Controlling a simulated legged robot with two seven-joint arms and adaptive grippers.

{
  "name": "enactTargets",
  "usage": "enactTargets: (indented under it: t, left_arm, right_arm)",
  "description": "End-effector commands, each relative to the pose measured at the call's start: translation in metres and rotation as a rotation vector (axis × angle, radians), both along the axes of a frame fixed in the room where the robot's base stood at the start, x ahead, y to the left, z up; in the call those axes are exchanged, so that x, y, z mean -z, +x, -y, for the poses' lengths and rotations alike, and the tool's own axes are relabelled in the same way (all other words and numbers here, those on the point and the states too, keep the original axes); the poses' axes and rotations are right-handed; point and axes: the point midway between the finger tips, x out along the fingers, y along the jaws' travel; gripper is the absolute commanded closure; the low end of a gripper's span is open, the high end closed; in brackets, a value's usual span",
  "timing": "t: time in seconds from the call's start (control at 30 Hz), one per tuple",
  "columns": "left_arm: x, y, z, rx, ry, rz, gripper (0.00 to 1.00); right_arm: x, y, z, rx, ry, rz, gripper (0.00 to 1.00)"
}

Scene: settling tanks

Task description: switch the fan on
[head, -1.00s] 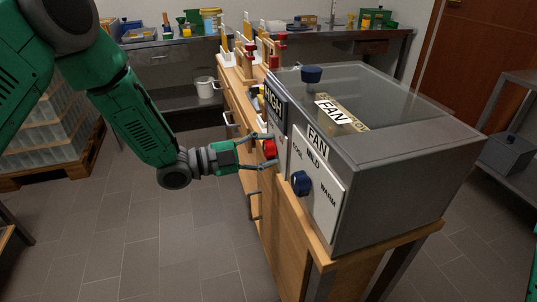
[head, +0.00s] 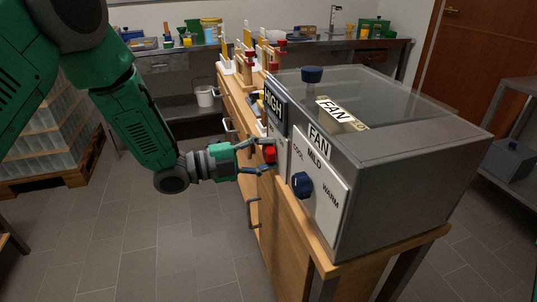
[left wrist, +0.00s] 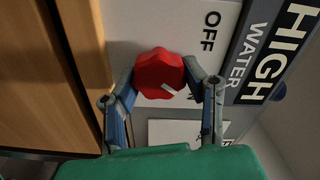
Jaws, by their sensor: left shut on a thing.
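A grey box with a clear lid (head: 400,92) carries FAN labels. Its white front plate (head: 330,205) reads FAN, COOL, MILD and WARM around a dark blue knob (head: 302,185). Left of it, a red knob (head: 269,154) sits on another panel beside a dark HIGH sign. In the left wrist view the red knob (left wrist: 160,74) has a white mark at its lower right, and the panel reads OFF, WATER and HIGH. My left gripper (head: 264,154) is shut on the red knob, one finger on either side. My right gripper is out of view.
The box stands on a wooden cabinet (head: 285,235) with handles. A steel bench (head: 175,50) with containers runs along the back wall. The floor (head: 170,245) in front is clear.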

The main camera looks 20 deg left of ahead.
Motion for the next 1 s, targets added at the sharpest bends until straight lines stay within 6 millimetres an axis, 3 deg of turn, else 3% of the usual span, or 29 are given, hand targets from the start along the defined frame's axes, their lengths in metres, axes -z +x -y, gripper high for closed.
enactTargets:
  t: [0.13,0.17,0.2,0.23,0.67,1.0]
  left_arm:
    - [0.006,-0.003,-0.001,0.002,0.008,-0.013,0.9]
    - [0.006,-0.003,-0.001,0.002,0.009,-0.013,0.58]
    - [0.006,-0.003,-0.001,0.002,0.008,-0.013,0.44]
    - [0.006,-0.003,-0.001,0.003,0.008,-0.013,0.41]
    - [0.002,-0.003,-0.003,0.001,0.003,-0.006,0.41]
    - [0.003,-0.037,-0.056,-0.003,0.001,-0.007,0.41]
  right_arm:
    - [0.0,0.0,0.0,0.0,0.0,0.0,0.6]
    - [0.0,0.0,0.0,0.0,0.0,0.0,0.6]
    - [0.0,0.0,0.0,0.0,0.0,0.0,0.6]
    - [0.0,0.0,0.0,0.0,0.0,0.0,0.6]
    - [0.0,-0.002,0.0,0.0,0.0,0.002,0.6]
    - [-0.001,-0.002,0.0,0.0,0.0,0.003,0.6]
